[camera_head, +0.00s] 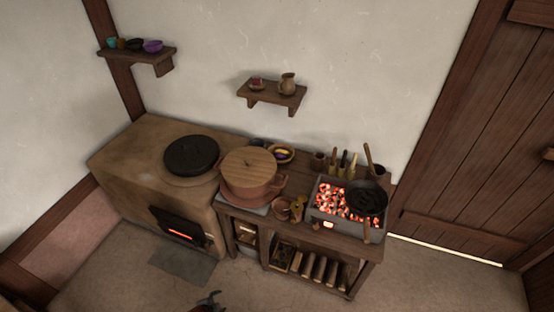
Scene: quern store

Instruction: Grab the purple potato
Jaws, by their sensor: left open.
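I cannot make out a purple potato for certain. A yellow bowl (291,158) stands at the back of the wooden counter, behind the large pot. It holds small dark purple and yellow things, too small to tell apart. My left gripper (209,298) shows only in part at the bottom edge, low in front of the stove and well apart from the counter. It is open, and I see nothing held in it. My right gripper is out of view.
A lidded clay pot (250,182) stands left of the bowl. A glowing brazier (334,200) with a black pan (366,199) is at the right. The clay stove (130,165) has a lit opening. A purple bowl (153,46) sits on the upper shelf. The floor in front is clear.

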